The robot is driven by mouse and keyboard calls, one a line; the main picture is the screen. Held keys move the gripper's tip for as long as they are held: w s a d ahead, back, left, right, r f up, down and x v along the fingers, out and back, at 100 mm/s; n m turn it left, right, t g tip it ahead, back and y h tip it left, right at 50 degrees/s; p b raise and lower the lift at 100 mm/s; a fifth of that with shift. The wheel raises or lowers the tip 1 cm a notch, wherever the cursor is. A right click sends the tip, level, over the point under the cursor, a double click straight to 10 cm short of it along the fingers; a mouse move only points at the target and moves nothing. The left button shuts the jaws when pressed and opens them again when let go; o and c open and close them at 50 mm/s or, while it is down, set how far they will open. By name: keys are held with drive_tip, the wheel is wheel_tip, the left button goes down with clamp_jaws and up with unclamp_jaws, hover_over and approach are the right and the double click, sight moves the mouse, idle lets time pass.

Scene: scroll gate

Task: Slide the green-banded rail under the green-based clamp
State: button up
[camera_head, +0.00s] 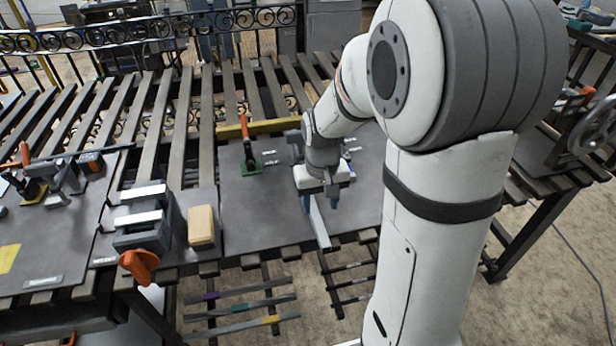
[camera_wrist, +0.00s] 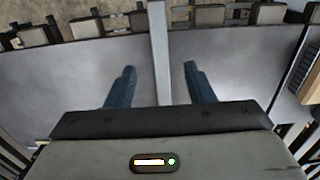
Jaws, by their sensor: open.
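In the wrist view the rail (camera_wrist: 159,40) runs between the two blue fingers of my gripper (camera_wrist: 160,68), with a gap on each side. The green-based clamp (camera_head: 251,163), with an upright orange handle, stands on the same plate, left of and behind my gripper. A teal-green-banded rail (camera_head: 262,303) lies on the lower rack.
A yellow bar (camera_head: 280,126) lies behind the clamp. A grey vise (camera_head: 150,228) with an orange knob and a tan block (camera_head: 201,225) stand at left. Purple-banded (camera_head: 262,287) and yellow-banded (camera_head: 245,326) rails lie on the lower rack. The plate between clamp and rail looks clear.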

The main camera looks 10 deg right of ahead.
sight(319, 225)
wheel_tip(319, 225, down, 8)
drive_tip(key=shift+w+f, duration=0.1)
drive_tip(key=shift+w, duration=0.05)
idle(0.4)
clamp_jaws()
idle(0.4)
drive_tip(key=shift+a, duration=7)
